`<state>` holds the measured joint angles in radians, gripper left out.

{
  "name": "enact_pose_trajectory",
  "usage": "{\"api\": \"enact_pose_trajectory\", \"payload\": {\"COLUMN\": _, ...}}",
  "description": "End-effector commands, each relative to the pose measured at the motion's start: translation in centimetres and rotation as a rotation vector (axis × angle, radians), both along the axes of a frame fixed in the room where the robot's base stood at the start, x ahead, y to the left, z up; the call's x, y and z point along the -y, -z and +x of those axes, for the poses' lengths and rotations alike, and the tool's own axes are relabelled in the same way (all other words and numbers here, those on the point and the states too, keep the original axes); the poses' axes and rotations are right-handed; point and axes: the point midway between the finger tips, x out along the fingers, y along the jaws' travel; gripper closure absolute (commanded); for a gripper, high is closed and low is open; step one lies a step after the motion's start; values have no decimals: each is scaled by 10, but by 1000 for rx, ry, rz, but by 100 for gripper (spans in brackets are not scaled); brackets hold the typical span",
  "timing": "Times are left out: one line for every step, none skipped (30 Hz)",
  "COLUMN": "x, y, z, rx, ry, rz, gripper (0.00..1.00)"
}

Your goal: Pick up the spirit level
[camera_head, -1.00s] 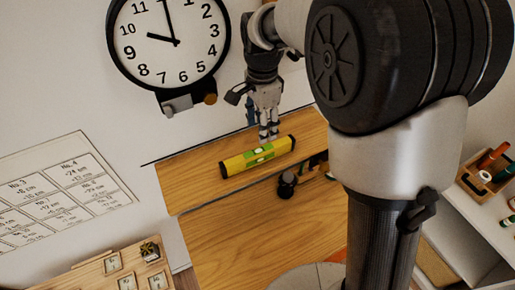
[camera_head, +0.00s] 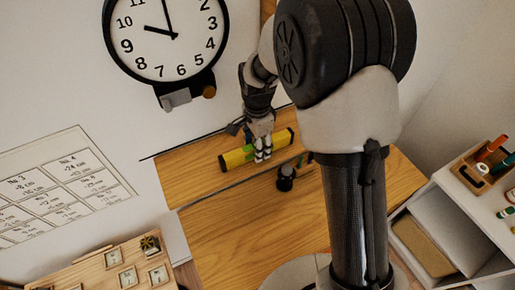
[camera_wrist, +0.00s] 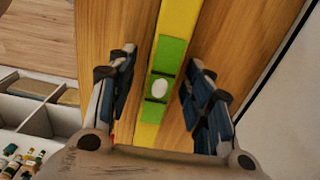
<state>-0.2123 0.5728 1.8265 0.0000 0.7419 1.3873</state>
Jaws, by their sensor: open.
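The spirit level (camera_head: 236,159) is a yellow bar with black ends and a green middle part, lying on the wooden surface near the wall. My gripper (camera_head: 262,157) is over its middle and hides part of it in the head view. In the wrist view, the spirit level (camera_wrist: 174,32) runs between the two open fingers of my gripper (camera_wrist: 160,85), with the green part and its pale vial between them. There are gaps on both sides, and the fingers do not touch the level's sides.
A small black object (camera_head: 285,178) stands on the wood close to the level. A clock (camera_head: 167,35) hangs on the wall above. A wooden tray (camera_head: 112,268) is at the lower left, and a white shelf unit (camera_head: 470,215) stands at the right.

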Motion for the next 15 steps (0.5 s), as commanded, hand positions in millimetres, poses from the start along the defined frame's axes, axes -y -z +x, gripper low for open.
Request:
{"api": "enact_pose_trajectory", "payload": {"x": 0, "y": 0, "z": 0, "rx": 0, "ry": 0, "rz": 0, "gripper": 53}}
{"api": "enact_pose_trajectory", "payload": {"x": 0, "y": 0, "z": 0, "rx": 0, "ry": 0, "rz": 0, "gripper": 53}}
{"api": "enact_pose_trajectory", "payload": {"x": 0, "y": 0, "z": 0, "rx": 0, "ry": 0, "rz": 0, "gripper": 53}}
{"api": "enact_pose_trajectory", "payload": {"x": 0, "y": 0, "z": 0, "rx": 0, "ry": 0, "rz": 0, "gripper": 53}}
{"api": "enact_pose_trajectory", "payload": {"x": 0, "y": 0, "z": 0, "rx": 0, "ry": 0, "rz": 0, "gripper": 55}}
{"api": "enact_pose_trajectory", "payload": {"x": 0, "y": 0, "z": 0, "rx": 0, "ry": 0, "rz": 0, "gripper": 58}}
{"api": "enact_pose_trajectory", "payload": {"x": 0, "y": 0, "z": 0, "rx": 0, "ry": 0, "rz": 0, "gripper": 60}}
{"api": "enact_pose_trajectory", "payload": {"x": 0, "y": 0, "z": 0, "rx": 0, "ry": 0, "rz": 0, "gripper": 62}}
{"api": "enact_pose_trajectory", "payload": {"x": 0, "y": 0, "z": 0, "rx": 0, "ry": 0, "rz": 0, "gripper": 65}}
{"api": "enact_pose_trajectory", "payload": {"x": 0, "y": 0, "z": 0, "rx": 0, "ry": 0, "rz": 0, "gripper": 67}}
{"api": "enact_pose_trajectory", "payload": {"x": 0, "y": 0, "z": 0, "rx": 0, "ry": 0, "rz": 0, "gripper": 69}}
{"api": "enact_pose_trajectory", "payload": {"x": 0, "y": 0, "z": 0, "rx": 0, "ry": 0, "rz": 0, "gripper": 71}}
{"api": "enact_pose_trajectory", "payload": {"x": 0, "y": 0, "z": 0, "rx": 0, "ry": 0, "rz": 0, "gripper": 73}}
{"api": "enact_pose_trajectory", "payload": {"x": 0, "y": 0, "z": 0, "rx": 0, "ry": 0, "rz": 0, "gripper": 75}}
{"api": "enact_pose_trajectory", "payload": {"x": 0, "y": 0, "z": 0, "rx": 0, "ry": 0, "rz": 0, "gripper": 78}}
